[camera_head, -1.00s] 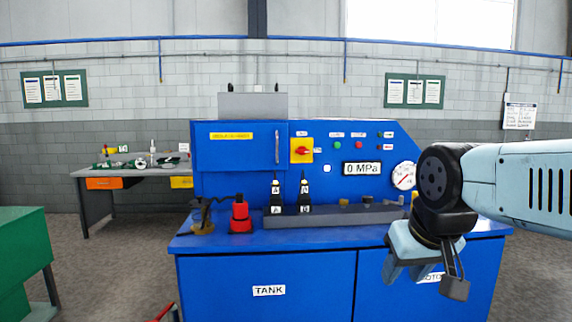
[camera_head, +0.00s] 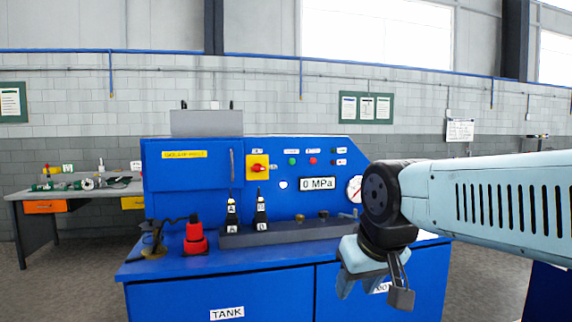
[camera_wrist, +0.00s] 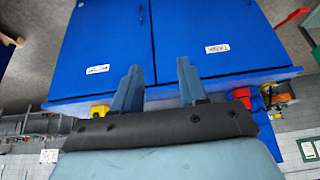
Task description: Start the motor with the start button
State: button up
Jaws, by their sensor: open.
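The blue machine (camera_head: 215,285) stands ahead with an upright control panel. On the panel, a green button (camera_head: 292,161) sits left of a red button (camera_head: 313,161); their small labels are too small to read. A yellow plate with a red rotary switch (camera_head: 258,167) is to their left, and a "0 MPa" display (camera_head: 317,184) is below. My gripper (camera_head: 368,282) is open and empty, hanging lower and to the right of the buttons, apart from them. In the wrist view, the open fingers (camera_wrist: 158,78) point toward the machine's blue doors, and the buttons are not visible.
Two black levers (camera_head: 261,212), a red cone-shaped part (camera_head: 195,238) and a dark block (camera_head: 300,229) stand on the machine's top, below the panel. A pressure gauge (camera_head: 355,188) is partly hidden by my arm. A workbench (camera_head: 80,194) is at the left.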

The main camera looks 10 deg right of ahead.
grip_shut()
dwell(1.5)
